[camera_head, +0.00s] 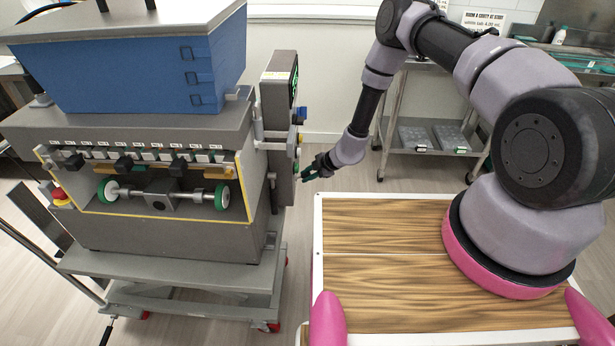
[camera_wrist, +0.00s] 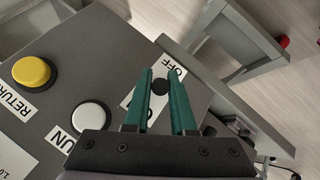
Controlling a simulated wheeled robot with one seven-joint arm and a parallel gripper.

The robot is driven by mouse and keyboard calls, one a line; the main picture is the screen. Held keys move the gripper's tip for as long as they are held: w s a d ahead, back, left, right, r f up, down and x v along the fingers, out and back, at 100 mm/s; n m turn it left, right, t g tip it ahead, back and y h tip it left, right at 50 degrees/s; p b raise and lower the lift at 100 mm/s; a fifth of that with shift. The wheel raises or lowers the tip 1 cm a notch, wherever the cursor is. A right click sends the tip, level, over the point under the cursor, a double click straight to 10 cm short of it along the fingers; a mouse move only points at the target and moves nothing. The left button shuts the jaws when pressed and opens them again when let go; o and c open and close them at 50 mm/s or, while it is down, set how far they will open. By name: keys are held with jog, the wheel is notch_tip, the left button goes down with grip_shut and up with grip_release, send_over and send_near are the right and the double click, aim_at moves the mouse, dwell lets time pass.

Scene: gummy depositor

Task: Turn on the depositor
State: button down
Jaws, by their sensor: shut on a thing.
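The depositor (camera_head: 160,130) is a grey machine with a blue hopper, on the left in the head view. Its grey control box (camera_head: 279,110) stands on its right side. In the wrist view the panel (camera_wrist: 90,60) carries a black knob (camera_wrist: 160,87) on a white label reading OFF at one end; the label's other end is partly covered. My gripper (camera_wrist: 161,76) has its green fingers on either side of the knob, shut on it. In the head view my gripper (camera_head: 308,173) is at the right side of the control box, and the knob there is hidden or too small to make out.
A yellow button (camera_wrist: 32,72) labelled RETURN and a white button (camera_wrist: 88,116) with a partly hidden label are beside the knob. A red button (camera_head: 60,196) is on the depositor's left. A metal cart (camera_head: 430,135) with trays stands behind my arm.

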dwell(0.4)
jog(key=c, duration=0.8)
grip_release()
jog(key=shift+o, duration=0.2)
jog(key=shift+d+r, duration=0.1)
jog(key=v, duration=1)
jog(key=shift+s+r, duration=0.15)
jog(key=shift+r, duration=0.05)
jog(key=shift+d, duration=0.1)
